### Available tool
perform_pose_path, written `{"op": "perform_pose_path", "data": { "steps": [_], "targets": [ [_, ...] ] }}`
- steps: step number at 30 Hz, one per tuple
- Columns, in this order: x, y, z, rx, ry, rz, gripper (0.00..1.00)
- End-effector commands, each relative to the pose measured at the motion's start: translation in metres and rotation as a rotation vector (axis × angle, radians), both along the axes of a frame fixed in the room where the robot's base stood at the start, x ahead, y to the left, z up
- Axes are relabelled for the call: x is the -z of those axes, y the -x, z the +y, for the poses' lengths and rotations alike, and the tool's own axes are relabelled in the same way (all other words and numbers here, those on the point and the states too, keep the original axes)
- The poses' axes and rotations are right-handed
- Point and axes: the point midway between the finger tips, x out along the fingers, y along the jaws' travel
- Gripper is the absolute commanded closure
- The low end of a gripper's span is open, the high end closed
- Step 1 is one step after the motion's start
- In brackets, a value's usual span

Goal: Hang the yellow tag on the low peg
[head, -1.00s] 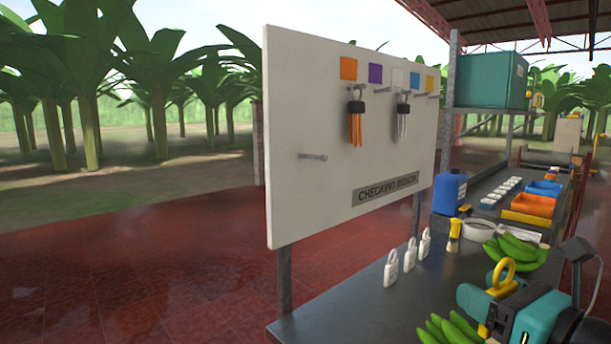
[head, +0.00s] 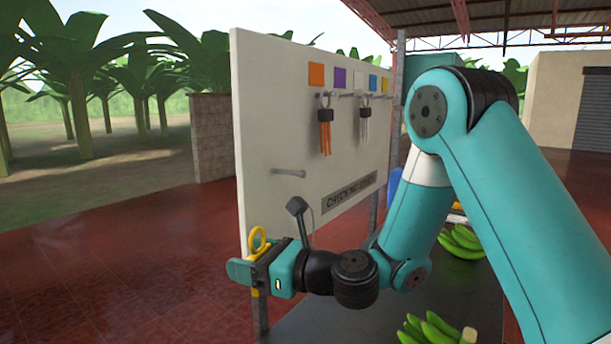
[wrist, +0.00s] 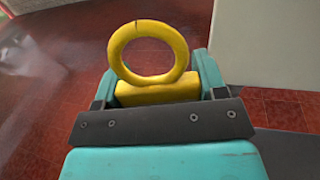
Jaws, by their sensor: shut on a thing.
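The yellow tag (head: 257,241) has a ring on top and a block-like body. My gripper (head: 252,272) is shut on its body, with the ring standing up above the jaws. In the wrist view the tag (wrist: 150,60) shows its ring upright and its body between the fingers. The low peg (head: 288,172) sticks out from the lower left of the white board (head: 262,130) and is bare. The tag is below and to the left of this peg in the head view, apart from it, near the board's lower left corner. The tag's lower part is mostly hidden by the gripper.
Higher pegs on the board hold an orange bundle (head: 325,130) and a white bundle (head: 365,125), under coloured squares. Green bananas (head: 432,328) lie on the bench (head: 390,325). The floor left of the board is clear. My arm hides much of the bench.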

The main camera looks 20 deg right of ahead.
Motion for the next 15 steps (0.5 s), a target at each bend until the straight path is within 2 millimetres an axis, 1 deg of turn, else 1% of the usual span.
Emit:
{"op": "perform_pose_path", "data": {
  "steps": [1,3,6,10,12,15],
  "targets": [
    [-0.031,-0.005,-0.022,0.039,0.011,0.012,0.57],
    [-0.047,-0.008,-0.048,0.079,0.027,0.028,0.57],
    [-0.067,-0.010,-0.081,0.133,0.044,0.049,0.57],
    [-0.085,-0.009,-0.116,0.187,0.059,0.070,0.57],
    [-0.091,-0.007,-0.129,0.208,0.063,0.079,0.57],
    [-0.095,-0.006,-0.139,0.225,0.067,0.085,0.57]
  ]
}}
